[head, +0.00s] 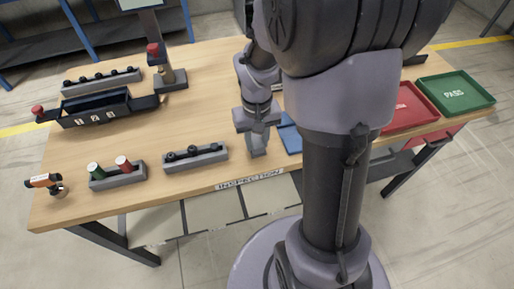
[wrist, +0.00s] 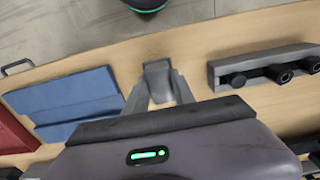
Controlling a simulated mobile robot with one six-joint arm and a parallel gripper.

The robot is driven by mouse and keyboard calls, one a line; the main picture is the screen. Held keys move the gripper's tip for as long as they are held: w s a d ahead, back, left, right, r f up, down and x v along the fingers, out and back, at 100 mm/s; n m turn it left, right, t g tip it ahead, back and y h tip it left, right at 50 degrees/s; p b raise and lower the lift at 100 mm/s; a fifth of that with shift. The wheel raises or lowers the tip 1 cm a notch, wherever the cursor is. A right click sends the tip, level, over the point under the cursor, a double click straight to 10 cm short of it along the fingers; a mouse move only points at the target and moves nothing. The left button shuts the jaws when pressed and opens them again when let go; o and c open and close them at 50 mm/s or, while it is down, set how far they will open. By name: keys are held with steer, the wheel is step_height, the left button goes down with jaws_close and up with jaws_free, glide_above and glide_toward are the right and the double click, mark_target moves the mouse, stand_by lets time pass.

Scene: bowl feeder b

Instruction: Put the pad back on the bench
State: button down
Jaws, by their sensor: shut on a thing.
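My gripper (head: 257,142) points down over the front middle of the wooden bench (head: 195,85). Its fingers close in the wrist view (wrist: 158,90) on a small grey piece, which seems to be the pad (wrist: 158,68). The pad is low over the bench near its front edge; I cannot tell if it touches the wood. The fingers hide part of it. A flat blue two-part mat (wrist: 75,100) lies on the bench to the left of the gripper in the wrist view, and it shows partly behind my arm in the head view (head: 290,138).
A grey rack with black knobs (head: 195,156) stands left of the gripper. A block with green and red cylinders (head: 118,174) is further left. A red tray (head: 408,108) and a green PASS tray (head: 455,93) are at the right. The bench centre behind is clear.

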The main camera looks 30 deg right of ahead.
mark_target(255, 142)
step_height(255, 142, down, 3)
steer(key=shift+r+b, duration=0.1)
steer(key=shift+b, duration=0.45)
steer(key=shift+r, duration=0.15)
steer(key=c, duration=1.1)
jaws_free()
steer(key=shift+o, duration=0.2)
step_height(255, 142, up, 13)
steer(key=p, duration=0.6)
steer(key=s+a+r+m+t+y, duration=0.1)
steer(key=s+a+r+t, duration=0.4)
steer(key=s+a+r, duration=0.6)
steer(key=a+y, duration=0.1)
steer(key=a, duration=0.2)
steer(key=shift+a+t, duration=0.25)
steer(key=shift+t, duration=0.15)
